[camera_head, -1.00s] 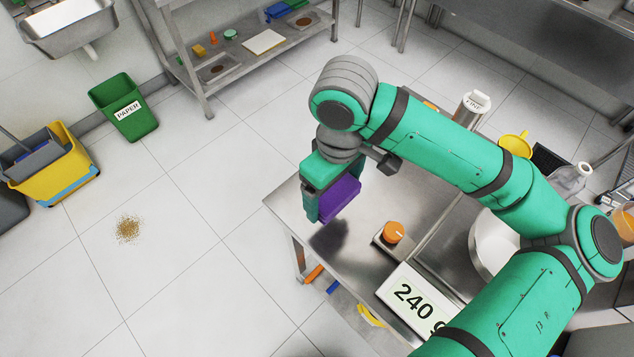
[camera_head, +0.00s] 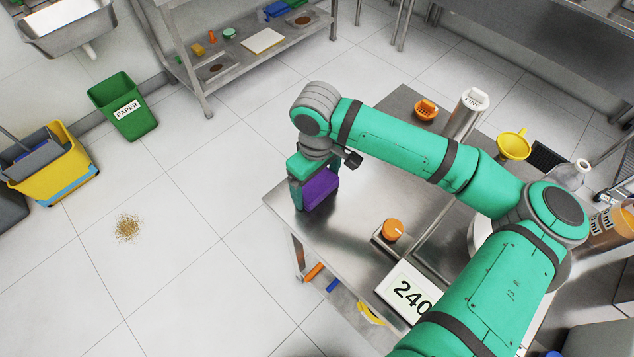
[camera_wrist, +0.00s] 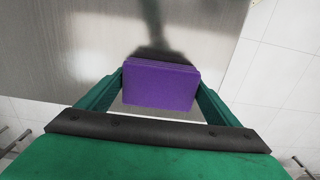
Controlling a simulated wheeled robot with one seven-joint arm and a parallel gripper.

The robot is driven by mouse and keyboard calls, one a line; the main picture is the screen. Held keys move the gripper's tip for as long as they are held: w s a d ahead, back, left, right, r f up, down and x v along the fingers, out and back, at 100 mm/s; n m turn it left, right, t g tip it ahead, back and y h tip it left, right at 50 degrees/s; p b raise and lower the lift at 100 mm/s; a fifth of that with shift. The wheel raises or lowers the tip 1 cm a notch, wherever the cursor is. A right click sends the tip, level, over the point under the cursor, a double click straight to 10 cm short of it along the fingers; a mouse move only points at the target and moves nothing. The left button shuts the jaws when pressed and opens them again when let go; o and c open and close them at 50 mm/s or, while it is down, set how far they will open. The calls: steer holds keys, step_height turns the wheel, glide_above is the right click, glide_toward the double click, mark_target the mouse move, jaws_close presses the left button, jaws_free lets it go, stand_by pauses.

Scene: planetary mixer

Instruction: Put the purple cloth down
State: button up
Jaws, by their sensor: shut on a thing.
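The purple cloth (camera_head: 321,188) is a flat, block-like folded piece. My gripper (camera_head: 309,190) is shut on it near the left corner of the steel table (camera_head: 350,215). In the wrist view the cloth (camera_wrist: 161,84) sits between the two green fingers (camera_wrist: 158,95), with the steel surface and a dark shadow just beyond it. The cloth is low over the table top; whether its underside touches the surface cannot be told.
The table's left edge is close to the gripper.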

mark_target(316, 183)
steer(key=shift+w+f, duration=0.1)
steer(key=shift+f, duration=0.15)
steer(key=o, duration=1)
steer(key=shift+f, duration=0.1)
steer(key=shift+a, duration=0.1)
step_height(316, 183, up, 11)
steer(key=shift+w+r, duration=0.1)
steer(key=shift+r, duration=0.75)
